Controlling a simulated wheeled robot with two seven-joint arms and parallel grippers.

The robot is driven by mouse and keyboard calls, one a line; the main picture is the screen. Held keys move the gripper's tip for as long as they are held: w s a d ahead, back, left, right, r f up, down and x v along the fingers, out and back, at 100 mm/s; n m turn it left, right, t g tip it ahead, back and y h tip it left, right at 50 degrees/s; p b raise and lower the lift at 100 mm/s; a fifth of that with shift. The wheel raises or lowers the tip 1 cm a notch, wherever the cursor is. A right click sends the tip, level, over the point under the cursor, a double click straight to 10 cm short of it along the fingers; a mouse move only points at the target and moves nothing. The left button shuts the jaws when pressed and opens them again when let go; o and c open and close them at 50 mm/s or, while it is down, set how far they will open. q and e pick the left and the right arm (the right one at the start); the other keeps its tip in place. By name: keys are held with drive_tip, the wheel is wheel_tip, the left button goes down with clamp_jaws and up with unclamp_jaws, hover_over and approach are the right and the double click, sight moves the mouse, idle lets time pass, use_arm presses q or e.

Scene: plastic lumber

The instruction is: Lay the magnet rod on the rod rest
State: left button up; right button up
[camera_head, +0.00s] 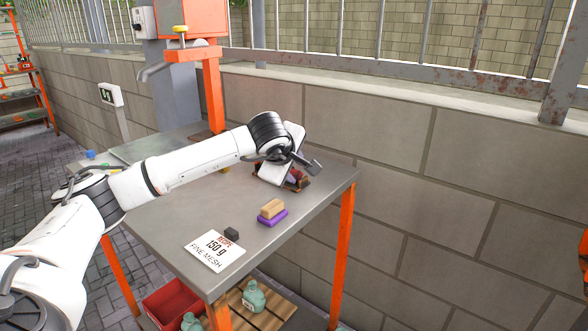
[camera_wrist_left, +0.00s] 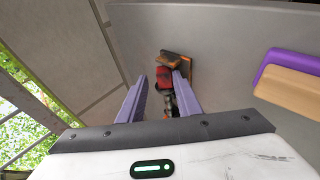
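My left gripper (camera_head: 299,167) is over the far right part of the metal table, pointing down. In the left wrist view its two fingers (camera_wrist_left: 160,90) stand apart. A red and black piece (camera_wrist_left: 165,80), perhaps the magnet rod, shows between the finger tips, close to the right finger. Beyond it is a brown piece with an orange edge (camera_wrist_left: 190,62), perhaps the rod rest. In the head view the gripper mostly hides these dark red and brown things (camera_head: 297,179). Whether the fingers touch the red piece I cannot tell. My right gripper is not in view.
An orange post (camera_head: 212,95) stands at the back. A block wall (camera_head: 400,150) runs behind the table.

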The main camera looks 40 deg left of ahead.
use_arm(q)
drive_tip(key=shift+s+d+f, duration=0.1)
drive_tip(key=shift+s+f, duration=0.15)
drive_tip(key=shift+f, duration=0.25)
drive_tip(key=v, duration=1)
drive_tip(key=shift+r, duration=0.6)
drive_tip(key=shift+w, duration=0.15)
